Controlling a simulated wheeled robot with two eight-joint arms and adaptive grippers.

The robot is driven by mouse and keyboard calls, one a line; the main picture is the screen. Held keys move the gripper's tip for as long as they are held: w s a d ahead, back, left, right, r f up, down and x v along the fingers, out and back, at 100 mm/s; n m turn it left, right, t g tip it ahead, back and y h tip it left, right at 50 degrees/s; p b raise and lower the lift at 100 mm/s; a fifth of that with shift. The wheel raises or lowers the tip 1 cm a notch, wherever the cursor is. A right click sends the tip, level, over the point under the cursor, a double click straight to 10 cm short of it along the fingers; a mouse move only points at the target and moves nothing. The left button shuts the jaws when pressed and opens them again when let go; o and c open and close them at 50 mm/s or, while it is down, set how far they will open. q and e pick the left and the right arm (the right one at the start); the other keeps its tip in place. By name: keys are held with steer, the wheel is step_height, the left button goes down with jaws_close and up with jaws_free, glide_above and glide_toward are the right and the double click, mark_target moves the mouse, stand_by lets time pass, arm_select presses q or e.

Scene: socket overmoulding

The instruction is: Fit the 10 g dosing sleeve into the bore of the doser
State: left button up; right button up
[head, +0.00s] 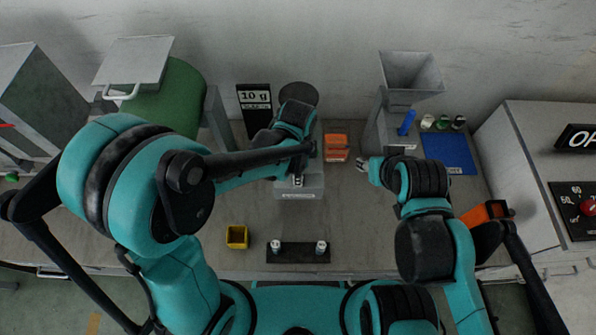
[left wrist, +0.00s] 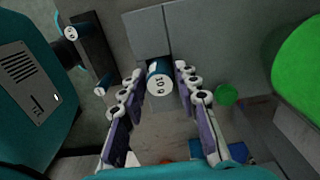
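The 10 g dosing sleeve (left wrist: 159,84) is a small white cylinder with a blue band, its marked end facing the left wrist camera. My left gripper (left wrist: 160,70) has its fingers close on both sides of it and looks shut on it. The doser (head: 298,193) is a grey block with a label on its front; my left gripper (head: 298,180) is right over it. Grey surfaces lie just behind the sleeve in the left wrist view. The bore is hidden, so I cannot tell how deep the sleeve sits. My right gripper (head: 363,165) is small, right of the doser, its opening unclear.
A black rack (head: 298,257) in front holds two sleeves (head: 275,246) (head: 321,247). A yellow bin (head: 237,236) stands left of it. Orange boxes (head: 336,148), a grey hopper (head: 410,75), a blue mat (head: 449,152) and a 10 g sign (head: 255,104) stand farther back.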

arm_select(q)
steer(key=shift+o, duration=0.2)
steer(key=shift+w+d, duration=0.1)
steer(key=shift+d, duration=0.1)
steer(key=shift+a, duration=0.1)
steer(key=shift+r, duration=0.3)
step_height(320, 180, up, 12)
steer(key=f+p, duration=0.1)
steer(key=p, duration=0.1)
steer(key=s+a+r+n+t, duration=0.2)
steer(key=a+n+t, duration=0.1)
steer(key=a+n, duration=0.6)
steer(key=s+a+r+n+t, duration=0.3)
steer(key=a+n+t, duration=0.1)
steer(key=a+n, duration=0.4)
steer(key=shift+s+a+n, duration=0.15)
steer(key=shift+a+n, duration=0.25)
steer(key=shift+n, duration=0.1)
steer(key=shift+r, duration=0.1)
